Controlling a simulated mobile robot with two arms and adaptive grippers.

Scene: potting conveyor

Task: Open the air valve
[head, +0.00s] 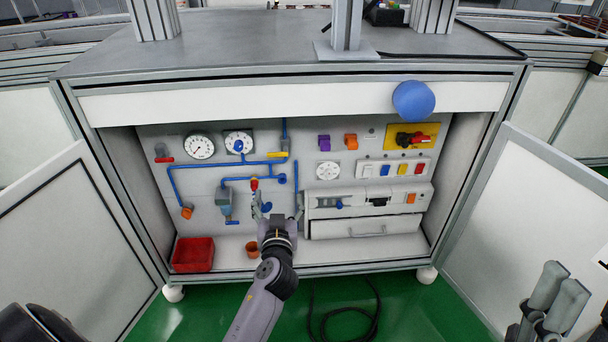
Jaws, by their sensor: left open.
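The back panel (215,165) of an open cabinet carries blue air pipes (205,164) with several valves and handles. A red handle (164,160) is at the left, a yellow one (278,155) at the upper middle, and a small red-and-yellow piece (254,184) at the centre. I cannot tell which one is the air valve. My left gripper (278,198) is open in front of the lower pipes, its left finger close to the red-and-yellow piece; contact is unclear. My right gripper (555,298) is at the lower right, partly cut off, away from the panel.
Switches (388,169) and a drawer (365,228) are at the right. A red bin (193,254) and an orange cup (252,249) stand on the cabinet floor. Open doors (550,210) flank both sides. A black cable (345,315) lies below.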

